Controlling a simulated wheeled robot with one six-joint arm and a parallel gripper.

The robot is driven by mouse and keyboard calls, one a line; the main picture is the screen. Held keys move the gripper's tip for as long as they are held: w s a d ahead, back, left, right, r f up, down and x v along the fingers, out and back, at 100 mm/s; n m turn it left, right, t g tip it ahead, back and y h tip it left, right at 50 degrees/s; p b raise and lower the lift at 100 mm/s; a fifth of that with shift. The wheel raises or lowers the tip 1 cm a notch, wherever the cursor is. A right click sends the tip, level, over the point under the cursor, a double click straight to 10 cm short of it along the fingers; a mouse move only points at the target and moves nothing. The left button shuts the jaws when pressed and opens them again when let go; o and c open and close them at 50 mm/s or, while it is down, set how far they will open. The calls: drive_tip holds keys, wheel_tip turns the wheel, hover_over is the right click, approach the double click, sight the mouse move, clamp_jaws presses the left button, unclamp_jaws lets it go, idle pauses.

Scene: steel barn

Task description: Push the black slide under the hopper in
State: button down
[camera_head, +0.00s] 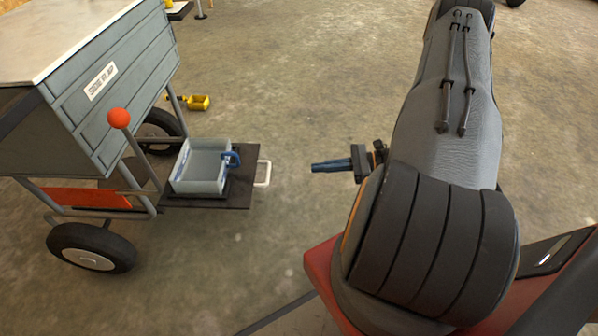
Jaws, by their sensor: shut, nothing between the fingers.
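The grey hopper (110,72) on wheels stands at the left. The black slide (236,192) sticks out from under it to the right, a flat dark plate with a pale handle (264,174) at its outer end. A light blue-grey open box (205,170) with a dark blue handle sits on the slide. My gripper (318,167) is shut and empty, pointing left. It is to the right of the pale handle, with a gap in the picture between them. The slide's inner end is hidden below the hopper.
A lever with an orange ball (119,118) rises beside the hopper, left of the box. An orange panel (85,198) and a black wheel (92,248) are below the hopper. A yellow object (199,102) lies behind the box. The concrete floor between slide and gripper is clear.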

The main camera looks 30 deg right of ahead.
drive_tip(key=b+x, duration=0.5)
drive_tip(key=x, duration=0.8)
drive_tip(key=shift+a, duration=0.2)
